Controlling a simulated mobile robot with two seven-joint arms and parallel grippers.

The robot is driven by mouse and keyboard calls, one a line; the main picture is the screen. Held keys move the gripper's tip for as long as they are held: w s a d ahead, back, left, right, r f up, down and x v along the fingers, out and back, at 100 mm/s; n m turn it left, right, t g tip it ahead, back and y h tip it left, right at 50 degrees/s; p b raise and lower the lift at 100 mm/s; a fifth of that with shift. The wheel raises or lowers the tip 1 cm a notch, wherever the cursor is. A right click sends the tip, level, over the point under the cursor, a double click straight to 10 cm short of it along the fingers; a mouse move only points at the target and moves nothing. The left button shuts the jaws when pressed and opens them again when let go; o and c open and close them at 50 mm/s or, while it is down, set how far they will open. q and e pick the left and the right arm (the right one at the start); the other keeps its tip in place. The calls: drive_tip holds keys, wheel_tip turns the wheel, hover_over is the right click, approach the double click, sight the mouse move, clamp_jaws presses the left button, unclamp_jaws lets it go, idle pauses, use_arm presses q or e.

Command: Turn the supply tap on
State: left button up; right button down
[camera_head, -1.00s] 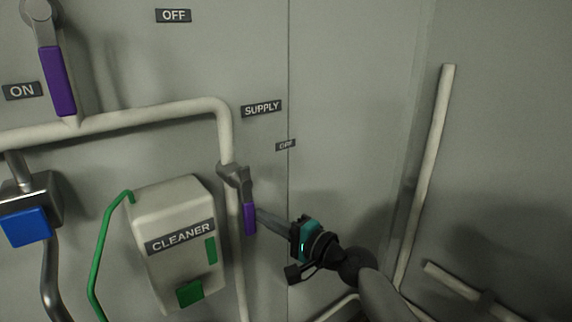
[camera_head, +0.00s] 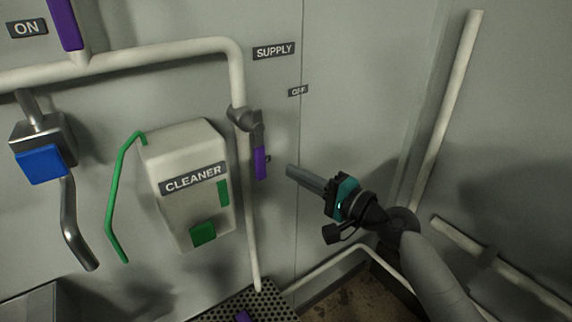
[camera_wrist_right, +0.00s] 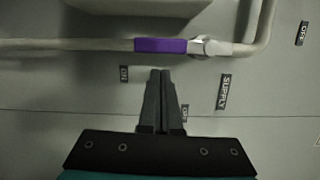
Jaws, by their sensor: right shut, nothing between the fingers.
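The supply tap has a purple handle (camera_head: 261,163) that hangs straight down along the pale pipe, below its grey valve body (camera_head: 244,119). The SUPPLY label (camera_head: 274,51) and a small OFF label (camera_head: 298,91) are above and right of it. In the right wrist view the purple handle (camera_wrist_right: 160,45) lies along the pipe, with an ON label (camera_wrist_right: 124,73) near its free end. My right gripper (camera_head: 290,171) is shut and empty, right of the handle with a gap between them. Its closed fingers (camera_wrist_right: 160,72) also show in the wrist view. My left gripper is not in view.
The CLEANER box (camera_head: 190,185) with a green hose is left of the tap. A blue-fronted fitting (camera_head: 41,166) and another purple handle (camera_head: 65,22) are farther left. A perforated grate (camera_head: 262,302) is below.

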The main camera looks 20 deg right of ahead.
drive_tip(key=shift+v, duration=0.85)
drive_tip(key=d+f+g+h+b, duration=0.1)
drive_tip(key=d+f+h, duration=0.1)
drive_tip(key=f, duration=0.8)
drive_tip(key=d+f+g+h+b, duration=0.1)
drive_tip(key=d+f+h, duration=0.15)
drive_tip(key=f, duration=0.75)
drive_tip(key=s+f+n+g+h+b, duration=0.2)
drive_tip(key=s+f, duration=0.4)
drive_tip(key=f, duration=0.6)
drive_tip(key=s+f+n+g+h+b, duration=0.1)
drive_tip(key=s+f+n+g+h, duration=0.1)
drive_tip(key=s+f, duration=0.65)
drive_tip(key=s+a+f+n+g+h+b, duration=0.1)
drive_tip(key=s+f+n+g, duration=0.3)
drive_tip(key=s+f, duration=0.8)
drive_tip(key=s+a+f+n+g+b, duration=0.1)
drive_tip(key=s+f+n+g+b, duration=0.2)
drive_tip(key=s+f, duration=0.9)
drive_tip(key=s+n+g, duration=0.1)
drive_tip(key=s+n, duration=0.2)
drive_tip(key=s, duration=0.4)
drive_tip(key=shift+s+f+h, duration=0.2)
drive_tip(key=shift+h, duration=0.15)
drive_tip(key=shift+a, duration=0.1)
